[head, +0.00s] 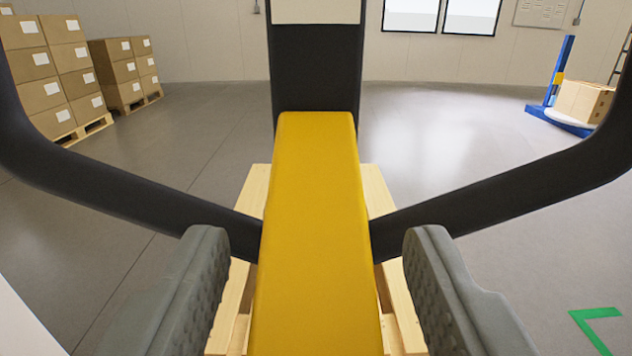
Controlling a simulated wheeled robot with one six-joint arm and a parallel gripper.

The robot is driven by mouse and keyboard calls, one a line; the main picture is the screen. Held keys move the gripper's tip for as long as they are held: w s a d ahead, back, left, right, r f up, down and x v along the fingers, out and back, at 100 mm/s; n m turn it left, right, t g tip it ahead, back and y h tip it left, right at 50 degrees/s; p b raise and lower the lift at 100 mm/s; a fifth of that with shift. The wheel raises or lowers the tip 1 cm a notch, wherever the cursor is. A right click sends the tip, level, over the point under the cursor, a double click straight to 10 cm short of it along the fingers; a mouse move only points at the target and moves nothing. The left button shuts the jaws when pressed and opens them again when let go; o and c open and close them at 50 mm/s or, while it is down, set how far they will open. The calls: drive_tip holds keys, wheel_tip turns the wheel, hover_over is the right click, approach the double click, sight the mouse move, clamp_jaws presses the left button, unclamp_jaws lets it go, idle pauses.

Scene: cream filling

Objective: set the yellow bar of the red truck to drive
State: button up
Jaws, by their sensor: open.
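The yellow bar (312,230) fills the middle of the head view, running from the bottom edge toward a dark upright post (317,75). Dark curved handle arms (130,180) reach out from it to both sides. My gripper (322,250) is open, with one grey padded finger on each side of the bar. Gaps show between the bar and both fingers, and neither finger visibly touches it. No red part of the truck shows in this view.
A wooden pallet (258,185) lies beneath and beyond the bar. Stacked cartons (75,75) stand on pallets at the back left. A blue stand (562,70) with a carton (584,100) is at the back right. A green mark (595,314) lies on the open grey floor.

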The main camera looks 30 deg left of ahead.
drive_tip(key=shift+x, duration=0.85)
clamp_jaws()
drive_tip(key=shift+r, duration=0.1)
drive_tip(key=shift+s+r+g+h, duration=0.1)
drive_tip(key=shift+r+g+h, duration=0.1)
drive_tip(key=shift+g+h, duration=0.3)
drive_tip(key=shift+r+g, duration=0.25)
drive_tip(key=shift+g, duration=0.35)
drive_tip(key=shift+s+d+r+g+h, duration=0.1)
drive_tip(key=shift+r+g+h, duration=0.45)
drive_tip(key=shift+g+h, duration=0.05)
